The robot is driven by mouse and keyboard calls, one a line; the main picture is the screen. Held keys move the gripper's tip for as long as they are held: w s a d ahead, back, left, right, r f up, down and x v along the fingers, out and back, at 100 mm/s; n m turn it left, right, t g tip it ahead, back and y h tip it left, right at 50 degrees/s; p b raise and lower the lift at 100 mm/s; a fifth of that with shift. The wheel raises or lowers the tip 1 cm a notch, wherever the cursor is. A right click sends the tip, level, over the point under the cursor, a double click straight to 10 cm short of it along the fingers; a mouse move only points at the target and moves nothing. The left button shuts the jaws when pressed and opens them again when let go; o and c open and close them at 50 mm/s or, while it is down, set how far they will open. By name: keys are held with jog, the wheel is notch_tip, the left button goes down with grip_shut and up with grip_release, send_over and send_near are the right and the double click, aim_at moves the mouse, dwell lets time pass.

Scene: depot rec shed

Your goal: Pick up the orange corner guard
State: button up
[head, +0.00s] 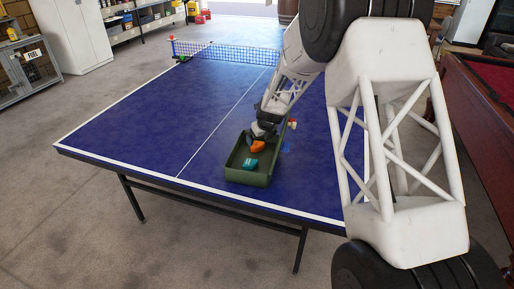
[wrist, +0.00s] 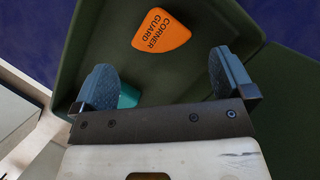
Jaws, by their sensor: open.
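The orange corner guard (wrist: 161,31), a rounded wedge with dark lettering, lies in a green tray (wrist: 120,55). In the wrist view it is at the top, beyond my fingertips and roughly centred between them. In the head view the corner guard (head: 258,146) shows just below my gripper (head: 262,133), near the middle of the tray (head: 247,179). My gripper (wrist: 161,78) is open, with nothing between its two blue-grey pads. A teal item (wrist: 128,97) shows partly behind the left finger; the rest of it is hidden.
The teal item (head: 250,163) lies in the near part of the tray. The tray stands on a blue table-tennis table (head: 150,118) with a net (head: 240,54) at the far end. The table's left half is clear. A pool table (head: 486,120) stands to the right.

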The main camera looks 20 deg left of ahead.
aim_at(258, 145)
jog(key=shift+w+a+f, duration=0.1)
jog(key=shift+f, duration=0.1)
dwell(0.3)
jog(key=shift+x, duration=2.45)
jog(key=c, duration=0.9)
jog(key=shift+o, duration=0.2)
jog(key=shift+w+r, duration=0.1)
jog(key=shift+r, duration=0.1)
notch_tip(258, 145, up, 10)
jog(key=shift+f, duration=0.15)
